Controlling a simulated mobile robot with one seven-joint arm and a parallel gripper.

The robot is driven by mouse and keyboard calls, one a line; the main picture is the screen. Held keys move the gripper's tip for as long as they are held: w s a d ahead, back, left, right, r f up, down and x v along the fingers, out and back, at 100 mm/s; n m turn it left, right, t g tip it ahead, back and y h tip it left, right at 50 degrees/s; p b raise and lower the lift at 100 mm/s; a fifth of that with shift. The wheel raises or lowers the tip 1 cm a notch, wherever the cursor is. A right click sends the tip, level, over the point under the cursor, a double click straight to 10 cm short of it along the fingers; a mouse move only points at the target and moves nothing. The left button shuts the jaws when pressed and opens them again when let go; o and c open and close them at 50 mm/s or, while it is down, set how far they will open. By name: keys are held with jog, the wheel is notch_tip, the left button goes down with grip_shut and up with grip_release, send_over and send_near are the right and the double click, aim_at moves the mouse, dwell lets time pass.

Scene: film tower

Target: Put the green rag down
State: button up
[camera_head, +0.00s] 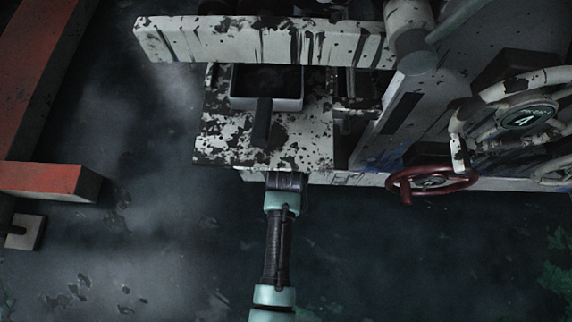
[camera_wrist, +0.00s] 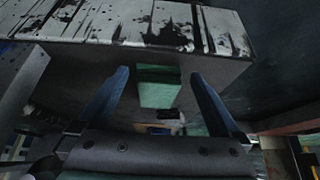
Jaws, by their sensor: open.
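The green rag (camera_wrist: 160,93) shows in the wrist view as a small green block between my fingers, in front of a dark surface below a chipped white beam. My gripper (camera_wrist: 158,73) is open, with one blue finger on each side of the rag and a visible gap on both sides. I cannot tell what the rag rests on. In the head view my arm reaches up to the front edge of a chipped white platform (camera_head: 215,140); my gripper and the rag are hidden there.
A grey tray (camera_head: 290,103) with a dark handle sits on the platform, under a peeling white beam (camera_head: 260,40). A dark red handwheel (camera_head: 432,182) and pale pipes are on the right. A red beam (camera_head: 50,180) is on the left. Dark floor between looks clear.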

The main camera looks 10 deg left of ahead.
jog(key=s+p, duration=0.1)
jog(key=s, duration=0.1)
jog(key=s+d+p, duration=0.1)
jog(key=s, duration=0.2)
jog(key=shift+s+d, duration=0.1)
jog(key=shift+s, duration=0.2)
